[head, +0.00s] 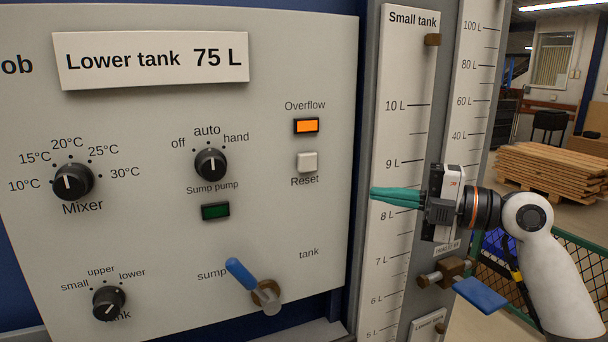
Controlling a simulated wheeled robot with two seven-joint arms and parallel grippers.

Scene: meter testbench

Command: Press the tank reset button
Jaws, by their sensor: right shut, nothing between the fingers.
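The white square reset button (307,162) sits on the grey panel, above the word "Reset" and below the lit orange Overflow lamp (307,125). My right gripper (374,192) comes in from the right, its green fingers shut with nothing between them. In the picture its tips lie right of and a little below the button, in front of the Small tank scale board (397,130) and apart from the button. My left gripper is not in view.
The panel (130,240) also bears a mixer knob (73,181), a sump pump knob (210,165), a dark green lamp (215,211), a tank knob (109,302) and a blue-handled lever (252,283). A blue-handled valve (480,294) is below my right wrist.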

